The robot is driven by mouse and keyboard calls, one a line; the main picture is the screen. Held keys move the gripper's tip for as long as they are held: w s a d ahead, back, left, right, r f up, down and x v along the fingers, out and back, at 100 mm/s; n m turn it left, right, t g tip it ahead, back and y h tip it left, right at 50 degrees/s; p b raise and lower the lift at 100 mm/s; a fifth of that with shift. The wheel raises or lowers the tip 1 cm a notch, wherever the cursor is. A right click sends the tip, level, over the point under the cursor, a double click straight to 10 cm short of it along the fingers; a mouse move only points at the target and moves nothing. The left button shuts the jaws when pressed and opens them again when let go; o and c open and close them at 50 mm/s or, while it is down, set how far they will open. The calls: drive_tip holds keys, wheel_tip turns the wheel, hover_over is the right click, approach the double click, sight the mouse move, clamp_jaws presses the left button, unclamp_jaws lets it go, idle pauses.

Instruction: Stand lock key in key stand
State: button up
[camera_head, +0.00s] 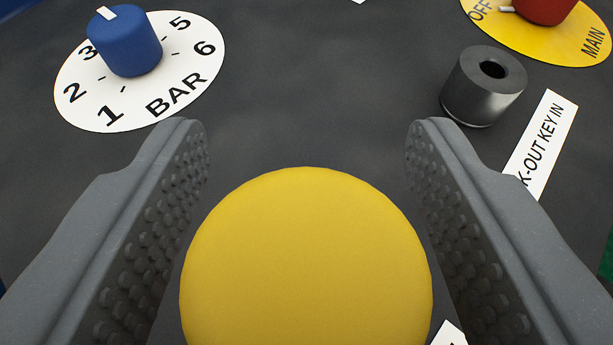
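A dark grey cylinder with a hole in its top (484,88) stands at the upper right, beside a white label reading "K-OUT KEY IN" (545,140); it looks like the key stand. My gripper (306,135) is open, its two studded fingers far apart at left and right. A large smooth yellow round thing (306,265) fills the space between the fingers in the lower middle. Its lower part is cut off by the picture edge, and I cannot tell what it belongs to or whether the fingers touch it. No lock key can be made out for certain.
A blue knob (125,42) sits on a white numbered BAR dial (190,75) at the upper left. A red knob (545,8) sits on a yellow disc marked OFF and MAIN (560,40) at the upper right. The dark panel (310,80) between them is clear.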

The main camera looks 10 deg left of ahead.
drive_tip(key=shift+b+v, duration=1.4)
drive_tip(key=shift+v, duration=5.45)
wheel_tip(320, 180, up, 9)
drive_tip(key=w+d+t+h+b, duration=0.1)
drive_tip(key=b, duration=0.3)
drive_tip(key=s+r+b, duration=0.4)
drive_tip(key=s+r, duration=0.3)
drive_tip(key=r, duration=0.4)
drive_tip(key=s+r+m+t+b, duration=0.1)
drive_tip(key=s+r+b, duration=0.2)
drive_tip(key=s+r, duration=0.5)
wheel_tip(320, 180, up, 4)
drive_tip(key=shift+a+r+b, duration=0.1)
drive_tip(key=shift+a+b, duration=0.25)
drive_tip(key=shift+a, duration=0.05)
drive_tip(key=shift+c, duration=0.2)
